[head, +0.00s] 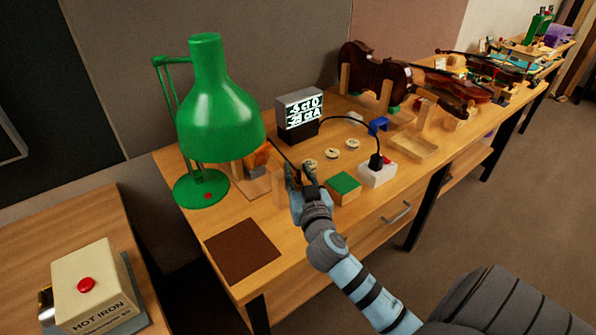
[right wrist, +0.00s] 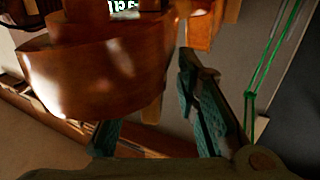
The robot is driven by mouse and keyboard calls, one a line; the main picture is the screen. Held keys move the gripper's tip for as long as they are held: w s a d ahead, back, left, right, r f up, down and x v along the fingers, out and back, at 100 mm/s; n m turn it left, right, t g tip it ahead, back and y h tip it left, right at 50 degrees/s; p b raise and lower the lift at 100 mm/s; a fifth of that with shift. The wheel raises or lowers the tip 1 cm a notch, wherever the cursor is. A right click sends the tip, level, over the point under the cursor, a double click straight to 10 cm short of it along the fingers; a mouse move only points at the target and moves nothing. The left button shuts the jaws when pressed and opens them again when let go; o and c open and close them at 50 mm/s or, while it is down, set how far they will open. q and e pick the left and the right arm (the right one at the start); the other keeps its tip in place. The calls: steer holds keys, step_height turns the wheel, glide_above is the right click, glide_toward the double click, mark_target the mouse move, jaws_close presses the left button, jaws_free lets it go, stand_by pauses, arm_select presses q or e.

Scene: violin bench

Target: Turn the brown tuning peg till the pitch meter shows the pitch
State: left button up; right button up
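The pitch meter (head: 300,112) stands at the back of the bench with a lit screen of two lines, seemingly for D and A; the small digits are hard to read. My right gripper (head: 303,184) is over the bench front, right of the lamp. In the right wrist view a large glossy orange-brown curved wooden part (right wrist: 95,65), seemingly a violin scroll, fills the upper left. My right gripper's fingers (right wrist: 158,115) are apart, with a small wooden tip (right wrist: 152,109) between them in the picture; I cannot tell whether it is the tuning peg or whether they touch it. My left gripper is not in view.
A green lamp (head: 215,110) stands left of my right gripper. A green-topped block (head: 344,187), a white box (head: 377,175) with a black cable and small round pieces (head: 332,155) lie nearby. Violins (head: 372,72) stand farther right. A brown mat (head: 242,249) lies bare in front.

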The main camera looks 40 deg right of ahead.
steer(key=shift+w+d, duration=0.1)
steer(key=shift+w, duration=0.1)
jaws_close()
steer(key=shift+n+t+y, duration=0.5)
steer(key=shift+n+y, duration=0.4)
steer(key=shift+y, duration=0.4)
jaws_free()
steer(key=shift+s, duration=0.15)
steer(key=v, duration=1.2)
